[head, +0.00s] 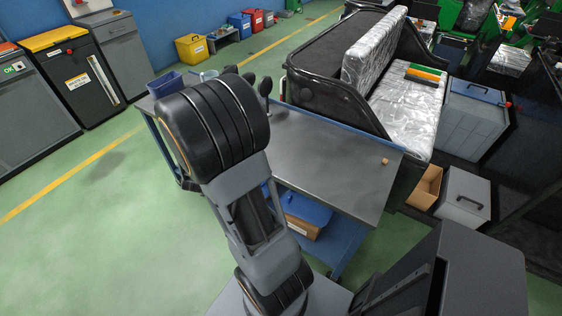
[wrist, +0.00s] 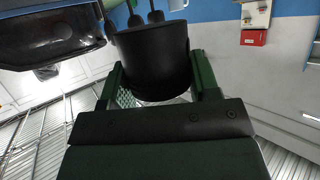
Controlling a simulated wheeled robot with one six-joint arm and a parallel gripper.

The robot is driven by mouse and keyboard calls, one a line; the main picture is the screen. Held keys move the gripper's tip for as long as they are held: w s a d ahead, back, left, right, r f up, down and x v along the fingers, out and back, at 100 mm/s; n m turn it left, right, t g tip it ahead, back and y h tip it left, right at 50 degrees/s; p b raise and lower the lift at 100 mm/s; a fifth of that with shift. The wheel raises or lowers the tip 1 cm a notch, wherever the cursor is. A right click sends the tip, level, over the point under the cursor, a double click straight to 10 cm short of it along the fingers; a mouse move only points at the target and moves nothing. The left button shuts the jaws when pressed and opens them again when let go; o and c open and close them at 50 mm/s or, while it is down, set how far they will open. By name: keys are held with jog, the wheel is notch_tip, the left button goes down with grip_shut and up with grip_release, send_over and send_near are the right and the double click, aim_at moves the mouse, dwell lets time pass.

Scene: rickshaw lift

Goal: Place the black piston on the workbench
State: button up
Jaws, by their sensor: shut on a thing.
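The workbench (head: 320,150) has a bare grey metal top and blue frame in the head view. In that view my arm stands in front of the bench's left part and hides my gripper. Several black knob-like ends show just beyond my arm; I cannot tell what they belong to.
A small tan cylinder (head: 385,161) lies near the bench's right edge. A blue bin (head: 165,84) stands at its far left corner. The black rickshaw body (head: 325,75) with a silver seat stands directly behind the bench. The bench's middle is clear.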

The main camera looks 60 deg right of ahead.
jog(key=s+d+m+g+h, duration=0.1)
jog(key=s+d+m+g, duration=0.2)
jog(key=s, duration=0.4)
jog(key=s+d+f+m+g+h, duration=0.1)
jog(key=s+d+m+g, duration=0.2)
jog(key=s, duration=0.5)
jog(key=s+d+m+g+h, duration=0.1)
jog(key=s+d+m+g, duration=0.3)
jog(key=s+d, duration=0.3)
jog(key=shift+s+f+g, duration=0.15)
jog(key=shift+s+g, duration=0.1)
jog(key=shift+g, duration=0.35)
jog(key=w+d+f, duration=0.8)
jog(key=w+d, duration=0.1)
jog(key=shift+d+f, duration=0.1)
jog(key=shift+f, duration=0.1)
jog(key=shift+w+d+f, duration=0.15)
jog(key=shift+f, duration=0.15)
jog(key=f, duration=0.2)
jog(key=shift+w+d+f+p, duration=0.3)
jog(key=shift+f, duration=0.5)
